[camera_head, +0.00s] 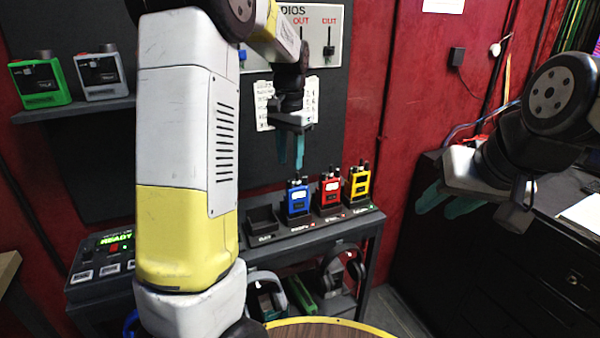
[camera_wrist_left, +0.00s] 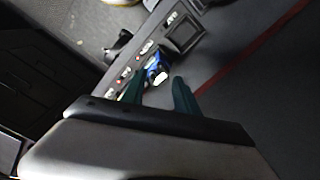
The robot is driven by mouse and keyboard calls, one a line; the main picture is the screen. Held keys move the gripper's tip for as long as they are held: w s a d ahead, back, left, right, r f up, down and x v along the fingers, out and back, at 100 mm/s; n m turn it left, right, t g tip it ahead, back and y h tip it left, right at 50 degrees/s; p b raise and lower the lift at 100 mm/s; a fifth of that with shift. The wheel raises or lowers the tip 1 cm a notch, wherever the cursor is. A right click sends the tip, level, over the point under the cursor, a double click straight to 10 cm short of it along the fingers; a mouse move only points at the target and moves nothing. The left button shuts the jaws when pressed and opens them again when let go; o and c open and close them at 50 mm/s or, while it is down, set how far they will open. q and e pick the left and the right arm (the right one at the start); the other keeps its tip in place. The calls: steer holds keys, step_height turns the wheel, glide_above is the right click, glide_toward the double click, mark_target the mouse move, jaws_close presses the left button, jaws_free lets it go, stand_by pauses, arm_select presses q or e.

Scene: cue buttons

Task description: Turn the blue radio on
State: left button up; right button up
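The blue radio (camera_head: 298,199) stands upright in a charging dock on the shelf, left of the red radio (camera_head: 329,191) and the yellow radio (camera_head: 359,184). My left gripper (camera_head: 291,160) hangs above the blue radio with its teal fingers pointing down, apart from it. In the left wrist view the blue radio (camera_wrist_left: 157,70) shows just beyond and between the two parted fingers (camera_wrist_left: 158,92); the gripper is open and empty. My right gripper (camera_head: 448,202) is at the right, far from the radios; its teal fingers look parted with nothing visible between them.
An empty dock (camera_head: 263,221) is left of the blue radio. A green box-like device (camera_head: 40,82) and a white one (camera_head: 101,75) stand on the upper left shelf. Headphones (camera_head: 343,266) hang below the radio shelf. A panel with a READY display (camera_head: 116,240) is at lower left.

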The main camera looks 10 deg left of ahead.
mark_target(290, 181)
arm_select(q)
step_height(290, 181, down, 6)
steer(key=shift+a+f, duration=0.1)
steer(key=shift+f, duration=0.15)
jaws_close()
